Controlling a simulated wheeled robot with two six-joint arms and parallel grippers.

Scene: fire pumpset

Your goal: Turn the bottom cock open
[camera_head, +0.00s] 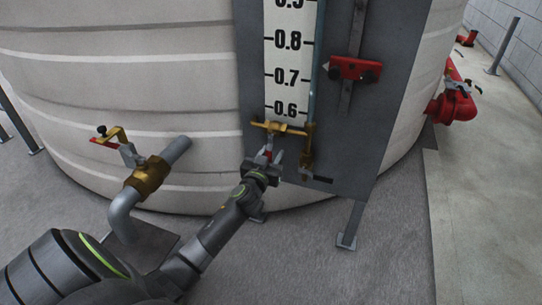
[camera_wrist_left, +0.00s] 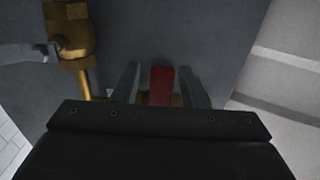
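The bottom cock is a brass fitting (camera_head: 284,128) on the dark gauge panel, just below the 0.6 mark. Its red handle (camera_head: 265,155) is small and partly hidden by my left gripper (camera_head: 268,163) in the head view. In the left wrist view the red handle (camera_wrist_left: 161,84) stands between the two fingers of my left gripper (camera_wrist_left: 160,86), with a visible gap on each side. The gripper is open around the handle. A brass part of the fitting (camera_wrist_left: 72,35) shows at the upper left there. My right gripper is not in view.
A brass valve with a pipe (camera_head: 147,177) and a red lever (camera_head: 103,142) stands left of my arm. A red block (camera_head: 354,69) sits on the panel's right. A panel leg (camera_head: 351,225) stands on the floor. The large pale tank (camera_head: 100,70) fills the back.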

